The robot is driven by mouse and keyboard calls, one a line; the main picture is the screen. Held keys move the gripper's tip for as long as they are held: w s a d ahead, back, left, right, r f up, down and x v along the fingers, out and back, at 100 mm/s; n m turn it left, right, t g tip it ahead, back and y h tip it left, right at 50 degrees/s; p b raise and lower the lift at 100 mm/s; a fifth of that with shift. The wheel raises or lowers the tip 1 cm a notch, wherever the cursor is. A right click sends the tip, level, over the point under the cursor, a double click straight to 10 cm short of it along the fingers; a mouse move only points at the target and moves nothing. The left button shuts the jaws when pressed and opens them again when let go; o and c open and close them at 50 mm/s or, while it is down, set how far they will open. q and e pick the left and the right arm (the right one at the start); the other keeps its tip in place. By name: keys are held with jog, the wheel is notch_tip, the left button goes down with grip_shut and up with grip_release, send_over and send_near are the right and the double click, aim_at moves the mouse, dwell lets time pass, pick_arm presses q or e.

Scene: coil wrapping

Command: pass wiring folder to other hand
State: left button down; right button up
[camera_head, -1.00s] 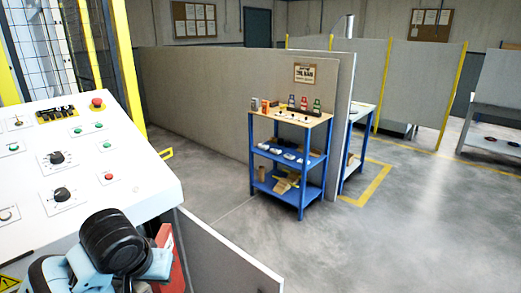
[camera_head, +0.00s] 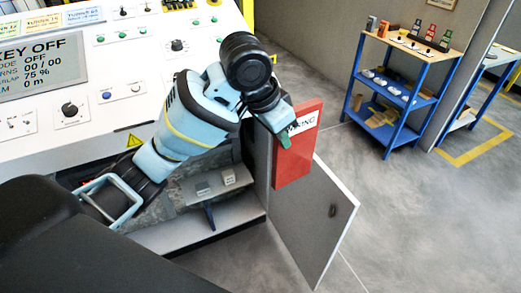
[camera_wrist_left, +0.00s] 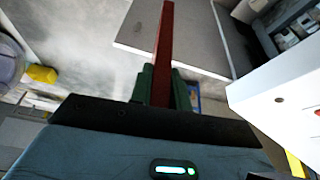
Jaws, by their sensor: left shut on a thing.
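The wiring folder (camera_head: 296,150) is a red, flat folder with a white label, held upright in front of the open cabinet door. My left gripper (camera_head: 285,138) is shut on its left edge; the rest of the folder sticks out beyond the fingers. In the left wrist view the folder (camera_wrist_left: 164,50) shows edge-on as a red strip between the green fingers of my left gripper (camera_wrist_left: 160,85). My right gripper is not in view.
A control panel (camera_head: 110,110) with a screen and knobs stands at the left. Below it is an open cabinet with a grey door (camera_head: 310,225) swung out. A blue shelf cart (camera_head: 395,95) stands at the back right. The floor (camera_head: 430,230) at the right is clear.

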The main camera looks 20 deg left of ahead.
aim_at(317, 99)
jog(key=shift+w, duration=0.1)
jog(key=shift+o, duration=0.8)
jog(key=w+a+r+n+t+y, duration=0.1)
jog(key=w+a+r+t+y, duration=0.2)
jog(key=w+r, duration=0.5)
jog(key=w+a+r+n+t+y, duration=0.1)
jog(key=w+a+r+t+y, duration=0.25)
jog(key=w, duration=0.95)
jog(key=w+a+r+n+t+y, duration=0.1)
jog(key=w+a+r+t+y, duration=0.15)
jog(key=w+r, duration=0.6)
pick_arm(q)
jog(key=w+d+r+m+g+h, duration=0.1)
jog(key=w+d+r+m+g, duration=0.1)
jog(key=d+r+m, duration=0.4)
jog(key=shift+w+d+r+m+g+h, duration=0.35)
jog(key=shift+w+r+m, duration=0.65)
jog(key=shift+r, duration=0.65)
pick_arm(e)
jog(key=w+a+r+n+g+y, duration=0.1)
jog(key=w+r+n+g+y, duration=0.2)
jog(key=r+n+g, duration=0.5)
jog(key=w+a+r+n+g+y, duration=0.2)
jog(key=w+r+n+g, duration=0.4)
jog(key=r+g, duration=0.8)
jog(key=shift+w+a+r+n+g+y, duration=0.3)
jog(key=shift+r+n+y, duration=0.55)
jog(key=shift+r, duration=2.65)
